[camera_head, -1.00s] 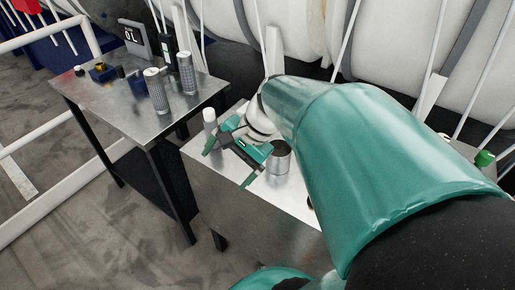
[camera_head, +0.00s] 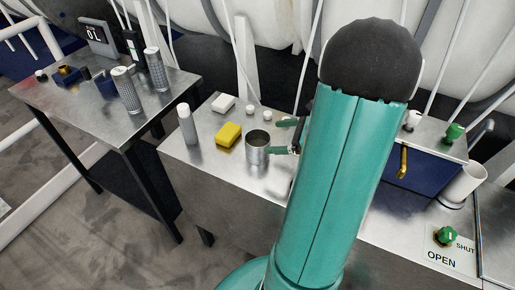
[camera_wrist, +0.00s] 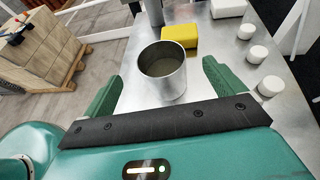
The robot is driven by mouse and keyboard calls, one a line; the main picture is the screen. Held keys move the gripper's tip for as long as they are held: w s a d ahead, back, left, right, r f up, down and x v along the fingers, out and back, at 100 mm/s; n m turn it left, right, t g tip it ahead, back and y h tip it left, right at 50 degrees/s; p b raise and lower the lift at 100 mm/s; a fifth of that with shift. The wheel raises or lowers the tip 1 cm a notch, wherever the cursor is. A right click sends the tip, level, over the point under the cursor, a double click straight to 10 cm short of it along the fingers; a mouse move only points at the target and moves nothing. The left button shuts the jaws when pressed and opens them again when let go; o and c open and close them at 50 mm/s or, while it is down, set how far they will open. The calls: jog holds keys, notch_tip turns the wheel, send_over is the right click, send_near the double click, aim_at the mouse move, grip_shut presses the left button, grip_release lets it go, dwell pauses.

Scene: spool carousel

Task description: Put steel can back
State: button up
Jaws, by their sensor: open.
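The steel can (camera_head: 257,153) is an open-topped metal cylinder standing upright on the steel bench top. My gripper (camera_head: 282,137) is just right of it, low over the bench, with its green fingers apart and partly hidden behind my arm. In the wrist view the can (camera_wrist: 163,82) stands ahead of the palm, in line with the gap between the two fingers (camera_wrist: 163,72). Bare space shows between the can and each finger there. I cannot tell how far the fingertips reach along its sides.
A second table (camera_head: 95,118) with grey cylinders is at left. A white cup (camera_head: 462,187) and a green valve knob (camera_head: 446,235) are at right.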

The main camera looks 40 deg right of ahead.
aim_at(258, 139)
jog(key=x, duration=0.7)
jog(key=shift+w+f, duration=0.25)
jog(key=shift+f, duration=0.25)
jog(key=c, duration=1.2)
jog(key=shift+r, duration=0.1)
